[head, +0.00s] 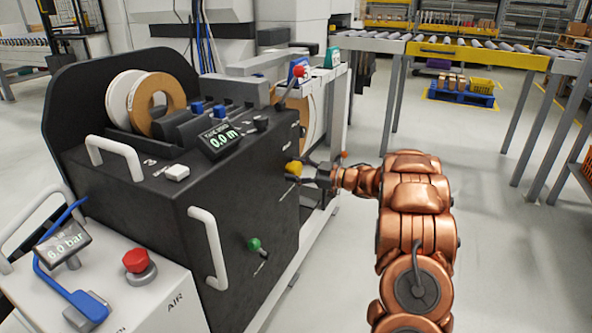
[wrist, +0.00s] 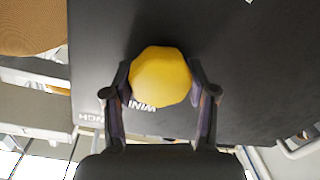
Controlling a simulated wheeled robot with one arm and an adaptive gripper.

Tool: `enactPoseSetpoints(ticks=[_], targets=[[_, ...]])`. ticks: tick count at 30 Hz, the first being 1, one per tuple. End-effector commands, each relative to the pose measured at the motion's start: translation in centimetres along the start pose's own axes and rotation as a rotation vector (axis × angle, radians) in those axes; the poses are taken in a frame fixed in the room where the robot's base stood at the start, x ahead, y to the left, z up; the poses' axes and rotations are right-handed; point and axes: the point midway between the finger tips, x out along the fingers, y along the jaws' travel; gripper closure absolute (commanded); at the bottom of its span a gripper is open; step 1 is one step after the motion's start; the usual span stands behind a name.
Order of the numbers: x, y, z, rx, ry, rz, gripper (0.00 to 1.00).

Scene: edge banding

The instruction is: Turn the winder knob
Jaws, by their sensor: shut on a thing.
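The winder knob is a yellow, many-sided knob (wrist: 161,77) on the dark side panel of the machine. It also shows in the head view (head: 293,168), on the right face of the black machine (head: 240,205). My gripper (wrist: 161,82) has one finger on each side of the knob and is shut on it. In the head view my gripper (head: 312,173) reaches the knob from the right. White lettering on the panel below the knob is partly covered by the knob and fingers.
A green knob (head: 254,244) sits lower on the same face, near a white handle (head: 208,248). A red-tipped lever (head: 298,72) rises above the panel. A white cabinet with a red button (head: 136,260) stands front left.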

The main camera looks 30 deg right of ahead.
Motion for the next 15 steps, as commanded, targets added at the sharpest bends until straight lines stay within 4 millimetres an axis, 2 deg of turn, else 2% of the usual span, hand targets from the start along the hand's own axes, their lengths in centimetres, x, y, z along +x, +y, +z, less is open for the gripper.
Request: enactPoseSetpoints(ticks=[15], targets=[[-0.04,-0.15,0.15,-0.313,-0.024,-0.004,0.78]])
